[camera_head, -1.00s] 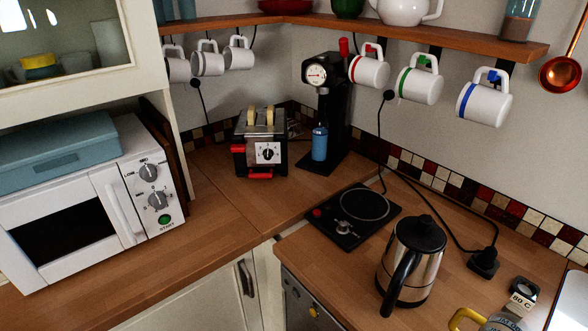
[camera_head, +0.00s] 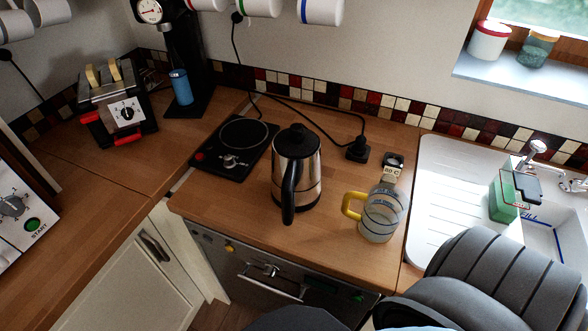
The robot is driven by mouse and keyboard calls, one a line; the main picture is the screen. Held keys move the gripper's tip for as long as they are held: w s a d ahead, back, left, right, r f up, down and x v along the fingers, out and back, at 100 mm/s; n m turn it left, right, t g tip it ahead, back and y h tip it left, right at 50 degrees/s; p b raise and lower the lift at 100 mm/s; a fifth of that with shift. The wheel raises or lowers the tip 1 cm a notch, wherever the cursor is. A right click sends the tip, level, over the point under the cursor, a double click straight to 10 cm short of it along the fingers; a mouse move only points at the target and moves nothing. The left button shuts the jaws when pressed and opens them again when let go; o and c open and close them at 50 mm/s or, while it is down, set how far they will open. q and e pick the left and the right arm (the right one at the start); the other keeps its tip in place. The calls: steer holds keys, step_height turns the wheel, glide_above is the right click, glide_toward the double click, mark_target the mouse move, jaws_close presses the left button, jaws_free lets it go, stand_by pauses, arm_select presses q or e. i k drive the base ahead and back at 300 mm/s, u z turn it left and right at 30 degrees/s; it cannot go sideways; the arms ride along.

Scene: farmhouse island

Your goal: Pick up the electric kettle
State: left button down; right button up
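The electric kettle (camera_head: 309,178) stands upright on the wooden counter. It has a shiny steel body, a black lid and a black handle that faces toward me. It is to the right of the black hot plate (camera_head: 252,157) and apart from it. No gripper fingers show, so neither gripper is seen touching the kettle. Large dark grey rounded shapes fill the bottom right corner, and I cannot make out any fingers on them.
A glass jug (camera_head: 383,215) with a yellow handle stands right of the kettle. Behind are a black plug (camera_head: 357,151) with cable and an "80 C" label (camera_head: 392,168). A white sink (camera_head: 440,190) lies right, a toaster (camera_head: 122,108) left.

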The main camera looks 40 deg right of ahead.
mark_target(296, 183)
steer(key=z, duration=0.85)
